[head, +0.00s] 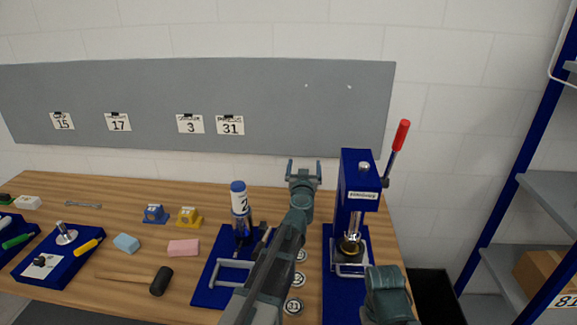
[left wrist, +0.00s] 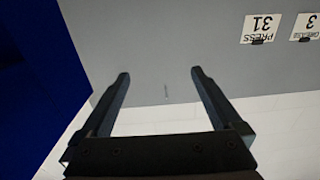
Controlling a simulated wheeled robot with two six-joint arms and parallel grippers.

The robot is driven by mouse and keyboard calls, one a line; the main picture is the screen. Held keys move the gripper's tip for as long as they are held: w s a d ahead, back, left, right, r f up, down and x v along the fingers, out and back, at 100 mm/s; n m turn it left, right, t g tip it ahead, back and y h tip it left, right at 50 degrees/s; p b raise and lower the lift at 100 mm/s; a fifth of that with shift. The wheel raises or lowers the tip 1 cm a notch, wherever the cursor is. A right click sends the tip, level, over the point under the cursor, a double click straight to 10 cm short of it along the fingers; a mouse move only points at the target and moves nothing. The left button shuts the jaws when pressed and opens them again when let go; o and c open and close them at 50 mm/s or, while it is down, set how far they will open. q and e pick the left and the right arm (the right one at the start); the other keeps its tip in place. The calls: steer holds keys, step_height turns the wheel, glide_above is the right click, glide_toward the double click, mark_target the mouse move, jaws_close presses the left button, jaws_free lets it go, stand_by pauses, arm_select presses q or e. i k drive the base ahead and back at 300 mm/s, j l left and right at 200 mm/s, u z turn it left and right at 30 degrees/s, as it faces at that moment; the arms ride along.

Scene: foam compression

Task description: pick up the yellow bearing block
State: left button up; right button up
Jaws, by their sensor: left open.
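The yellow bearing block (head: 188,217) sits on the wooden table in the head view, just right of a similar blue block (head: 155,214). My left gripper (head: 304,167) is open and empty, raised in front of the grey wall board, well to the right of the yellow block and not touching it. In the left wrist view its two fingers (left wrist: 160,80) are spread apart with only board and wall between them. The yellow block is not in the left wrist view. My right gripper is not in view.
A blue lever press (head: 360,190) with a red handle stands close right of my left gripper. A blue fixture with a bottle (head: 239,205) stands between the arm and the yellow block. A pink block (head: 184,248), light-blue block (head: 126,243) and mallet (head: 160,281) lie nearer.

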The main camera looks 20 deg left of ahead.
mark_target(189, 218)
steer(key=u, duration=1.1)
